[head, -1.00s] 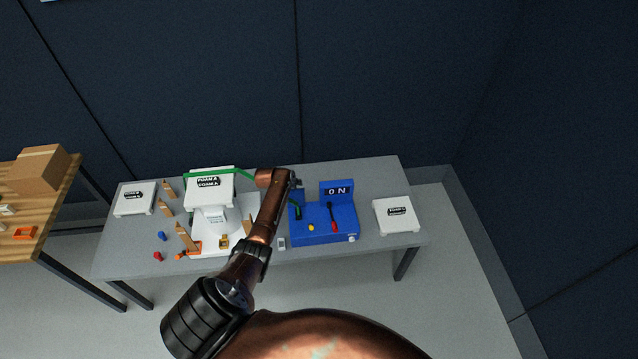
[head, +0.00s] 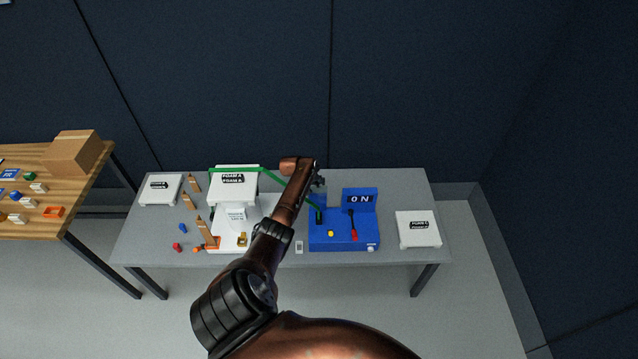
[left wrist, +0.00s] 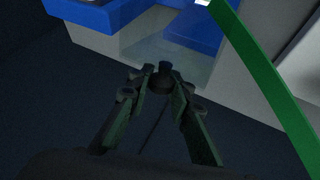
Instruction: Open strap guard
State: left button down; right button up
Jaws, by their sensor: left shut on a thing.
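The green strap (head: 285,182) runs from the white tank labelled FOAM A (head: 234,181) to the blue unit (head: 343,240), which carries an ON sign. My left gripper (head: 319,181) is behind the left part of the blue unit in the head view. In the left wrist view, its fingers (left wrist: 164,88) close around a small dark knob (left wrist: 165,68) beside a clear, pale panel (left wrist: 160,45), which looks like the strap guard. The strap passes at the right (left wrist: 265,80). How far the guard stands open is unclear. My right gripper is not in view.
Brown wedges (head: 188,201) and small coloured pieces lie at the left of the grey table (head: 150,240). Another white block (head: 418,232) is at the right. A wooden table (head: 40,220) stands further left.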

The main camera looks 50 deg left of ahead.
pick_arm(q)
jog(key=shift+a+r, duration=0.25)
jog(key=shift+a, duration=0.05)
jog(key=c, duration=2.1)
grip_release()
jog(key=o, duration=0.3)
jog(key=shift+f, duration=0.2)
jog(key=shift+o, duration=0.2)
jog(key=shift+d, duration=0.15)
jog(key=v, duration=1.2)
